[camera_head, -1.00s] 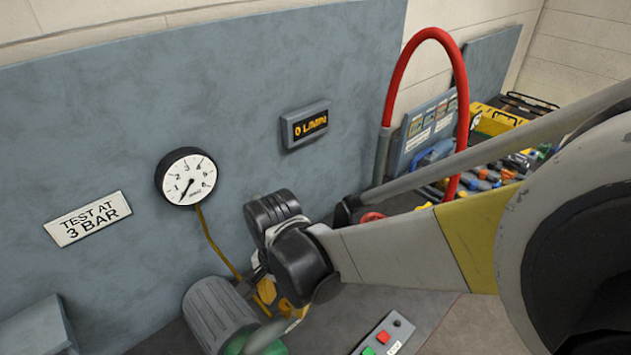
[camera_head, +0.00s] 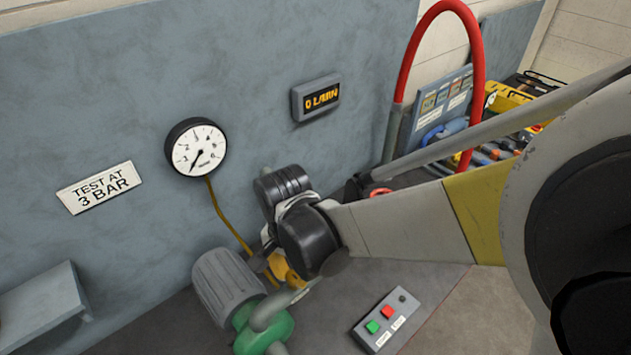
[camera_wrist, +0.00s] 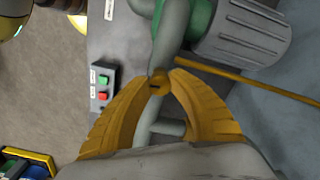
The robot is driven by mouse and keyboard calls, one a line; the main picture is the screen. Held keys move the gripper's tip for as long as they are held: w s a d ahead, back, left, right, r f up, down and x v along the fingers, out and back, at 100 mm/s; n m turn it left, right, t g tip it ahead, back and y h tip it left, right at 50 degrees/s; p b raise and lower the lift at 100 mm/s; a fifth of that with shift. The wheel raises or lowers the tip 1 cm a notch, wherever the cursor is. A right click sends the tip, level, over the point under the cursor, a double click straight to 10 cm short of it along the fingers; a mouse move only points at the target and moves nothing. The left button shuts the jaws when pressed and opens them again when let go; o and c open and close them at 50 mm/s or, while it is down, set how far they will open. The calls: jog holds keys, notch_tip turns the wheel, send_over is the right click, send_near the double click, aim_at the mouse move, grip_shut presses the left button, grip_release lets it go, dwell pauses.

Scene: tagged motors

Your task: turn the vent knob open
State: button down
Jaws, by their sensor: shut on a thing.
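The vent knob (camera_wrist: 157,84) is a small round orange-yellow piece with a dark slot, on a grey-green pipe (camera_wrist: 178,25) in the wrist view. My gripper (camera_wrist: 160,80) has its two yellow fingers closed around the knob, their tips touching its sides. In the head view my gripper (camera_head: 284,270) is low beside the pump's pipe, and my wrist hides the knob there. The green pump (camera_head: 265,325) with its grey ribbed motor (camera_head: 225,283) stands left of and below the gripper. The round gauge (camera_head: 196,148) has its needle pointing to the lower left, near the low end.
A control box (camera_head: 387,320) with a green and a red button lies on the bench right of the pump. A flow display (camera_head: 316,98) reads 0 L/MIN. A sign (camera_head: 100,188) says TEST AT 3 BAR. A red hose (camera_head: 477,75) arches at the right.

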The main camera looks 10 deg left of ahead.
jog(key=n+b, duration=0.1)
jog(key=n, duration=0.3)
jog(key=shift+n, duration=0.4)
jog(key=n+b, duration=0.1)
jog(key=n, duration=0.7)
jog(key=shift+n+b, duration=0.3)
jog(key=shift+n, duration=1.9)
jog(key=c, duration=1.2)
grip_release()
jog(key=shift+o, duration=0.2)
